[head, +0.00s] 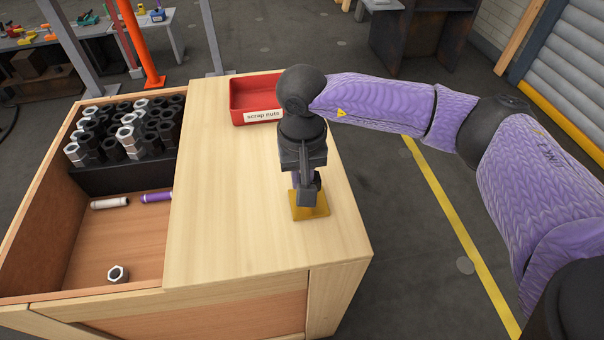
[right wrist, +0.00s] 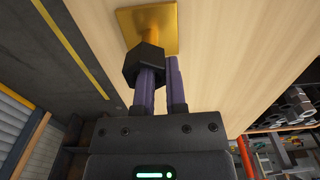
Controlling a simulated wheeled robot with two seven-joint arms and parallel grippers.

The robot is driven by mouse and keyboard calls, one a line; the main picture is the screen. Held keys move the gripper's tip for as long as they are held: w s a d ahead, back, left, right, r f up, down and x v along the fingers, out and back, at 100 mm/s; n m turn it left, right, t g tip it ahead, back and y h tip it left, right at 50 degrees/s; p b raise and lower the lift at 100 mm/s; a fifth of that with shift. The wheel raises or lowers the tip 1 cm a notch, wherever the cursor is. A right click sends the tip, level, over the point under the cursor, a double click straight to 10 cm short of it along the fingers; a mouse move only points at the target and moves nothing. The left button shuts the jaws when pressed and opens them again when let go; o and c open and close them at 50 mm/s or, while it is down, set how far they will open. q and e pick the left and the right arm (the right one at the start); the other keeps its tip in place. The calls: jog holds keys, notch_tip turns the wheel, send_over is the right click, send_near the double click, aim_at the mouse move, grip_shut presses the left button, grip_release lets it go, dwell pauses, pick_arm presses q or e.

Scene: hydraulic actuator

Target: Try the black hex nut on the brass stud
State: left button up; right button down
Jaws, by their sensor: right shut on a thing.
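In the head view, my right gripper points down over a square brass plate (head: 322,210) on the light wooden table top. In the right wrist view, the brass stud (right wrist: 151,27) rises from this plate (right wrist: 170,38). My right gripper (right wrist: 161,80), with purple fingers, is shut on the black hex nut (right wrist: 131,70). The nut is at the stud's end, in line with it or nearly so. I cannot tell whether the stud has entered the nut's hole. In the head view the gripper largely hides stud and nut. My left gripper is not in view.
A red tray (head: 243,100) labelled "scrap nuts" stands behind the gripper. At left, a sunken wooden bin holds a black rack (head: 125,178) of many black and silver nuts, a white cylinder (head: 109,203), a purple cylinder (head: 157,197) and one loose silver nut (head: 118,273). The table's middle is clear.

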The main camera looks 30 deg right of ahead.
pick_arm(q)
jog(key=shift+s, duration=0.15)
pick_arm(e)
jog(key=shift+f, duration=0.25)
pick_arm(q)
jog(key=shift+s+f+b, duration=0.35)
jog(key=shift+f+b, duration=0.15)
jog(key=shift+b, duration=0.1)
pick_arm(e)
jog(key=shift+f, duration=0.5)
jog(key=c, duration=0.6)
grip_release()
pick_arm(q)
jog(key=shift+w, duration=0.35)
pick_arm(e)
notch_tip(320, 180, up, 10)
jog(key=p, duration=0.3)
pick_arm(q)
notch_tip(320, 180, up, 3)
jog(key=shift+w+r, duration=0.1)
